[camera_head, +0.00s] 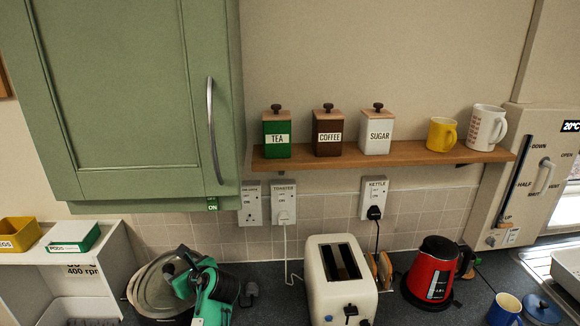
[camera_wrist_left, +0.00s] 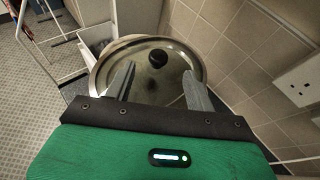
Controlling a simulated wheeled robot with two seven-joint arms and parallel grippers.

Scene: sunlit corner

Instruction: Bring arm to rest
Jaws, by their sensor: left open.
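My left arm's green wrist comes in at the bottom of the head view, and my left gripper (camera_head: 182,272) is over a round lidded pot (camera_head: 148,290) on the dark counter. In the left wrist view the two grey fingers of the gripper (camera_wrist_left: 160,88) are apart with nothing between them. Beyond them is the round lid (camera_wrist_left: 176,62) with a metal rim and a black knob (camera_wrist_left: 158,58). I cannot tell whether a fingertip touches the lid. My right gripper is not in view.
A cream toaster (camera_head: 318,290) and a red kettle (camera_head: 434,268) stand right of the arm. A green cupboard (camera_head: 120,110) hangs above. A wooden shelf (camera_head: 400,158) holds canisters and mugs. A white unit (camera_head: 112,262) stands at left.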

